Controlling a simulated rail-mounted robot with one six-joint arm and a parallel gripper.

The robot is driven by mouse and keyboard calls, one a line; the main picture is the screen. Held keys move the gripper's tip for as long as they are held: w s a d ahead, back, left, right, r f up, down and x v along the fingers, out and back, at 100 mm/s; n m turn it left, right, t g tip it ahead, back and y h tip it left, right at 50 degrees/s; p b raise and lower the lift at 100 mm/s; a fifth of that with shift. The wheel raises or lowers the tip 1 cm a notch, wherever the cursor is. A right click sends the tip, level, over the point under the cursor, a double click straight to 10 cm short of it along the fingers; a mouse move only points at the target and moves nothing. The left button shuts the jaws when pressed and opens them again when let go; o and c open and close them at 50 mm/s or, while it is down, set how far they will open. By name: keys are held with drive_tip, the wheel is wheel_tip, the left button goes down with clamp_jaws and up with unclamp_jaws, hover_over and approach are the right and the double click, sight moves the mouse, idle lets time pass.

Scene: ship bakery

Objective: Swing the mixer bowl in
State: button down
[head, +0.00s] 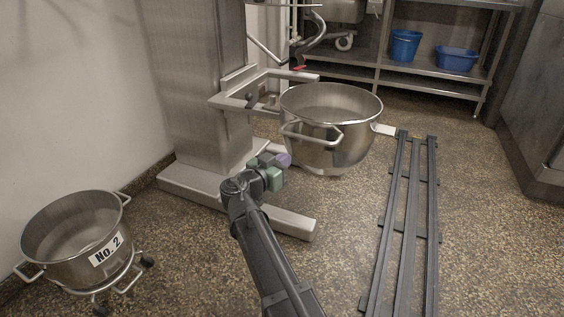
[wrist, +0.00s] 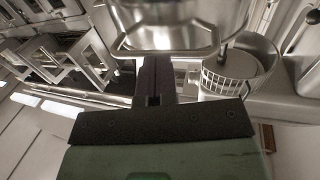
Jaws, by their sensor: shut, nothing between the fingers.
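The steel mixer bowl (head: 335,150) hangs off the floor at centre right, outside the mixer's yoke (head: 232,103), to the right of the mixer column (head: 195,85). Its front handle (head: 312,133) faces me. In the wrist view the bowl (wrist: 180,15) fills the top, with a handle (wrist: 165,52) across it. My gripper (wrist: 154,65) is shut and empty, its dark fingers pointing at this handle. I cannot tell whether they touch it. In the head view my wrist is left of and below the bowl; the fingertips are not clear there.
A second bowl marked No. 2 (head: 75,235) stands on a wheeled dolly at lower left. Dark floor rails (head: 410,220) run along the right. Blue tubs (head: 457,60) sit on a back shelf. The mixer's base leg (head: 285,222) extends behind my arm.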

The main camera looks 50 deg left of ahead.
sight(306, 145)
drive_tip(key=x, duration=1)
drive_tip(key=shift+w, duration=0.2)
